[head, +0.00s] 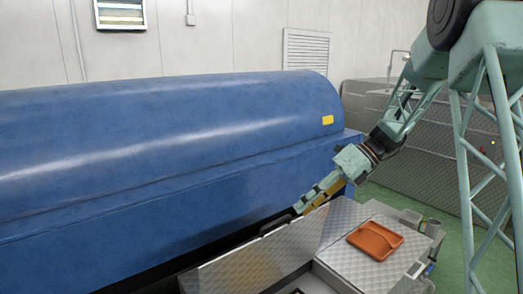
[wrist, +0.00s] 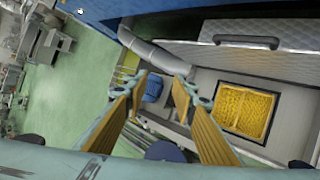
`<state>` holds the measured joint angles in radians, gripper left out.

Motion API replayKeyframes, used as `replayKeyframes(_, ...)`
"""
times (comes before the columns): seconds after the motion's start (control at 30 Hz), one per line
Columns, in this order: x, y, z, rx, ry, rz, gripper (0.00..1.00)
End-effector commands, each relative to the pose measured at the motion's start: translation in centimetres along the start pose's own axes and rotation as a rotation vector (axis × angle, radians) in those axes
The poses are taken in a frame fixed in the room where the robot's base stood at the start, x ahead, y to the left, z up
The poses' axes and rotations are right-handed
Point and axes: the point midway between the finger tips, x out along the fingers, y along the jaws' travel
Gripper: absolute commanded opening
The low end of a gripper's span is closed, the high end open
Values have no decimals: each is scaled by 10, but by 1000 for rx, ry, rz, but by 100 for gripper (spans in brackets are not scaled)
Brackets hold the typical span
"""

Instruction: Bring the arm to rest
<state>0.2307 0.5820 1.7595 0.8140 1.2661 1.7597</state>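My gripper (head: 308,203) hangs at the end of my arm in the head view, pointing down and left beside the right end of the blue machine (head: 170,140). It appears just behind or above a raised metal lid (head: 250,255); the exact gap cannot be told. In the wrist view my gripper (wrist: 163,80) shows two fingers with orange-yellow pads, spread apart. Nothing is between the fingertips.
The wrist view shows a yellow-filled square bin (wrist: 245,111), a blue object (wrist: 152,88) and a grey pipe (wrist: 150,50). Green floor lies left.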

Motion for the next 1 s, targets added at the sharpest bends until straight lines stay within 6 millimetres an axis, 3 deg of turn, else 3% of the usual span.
replayKeyframes(1.0, -27, 131, -83, -715, 232, -161, 25)
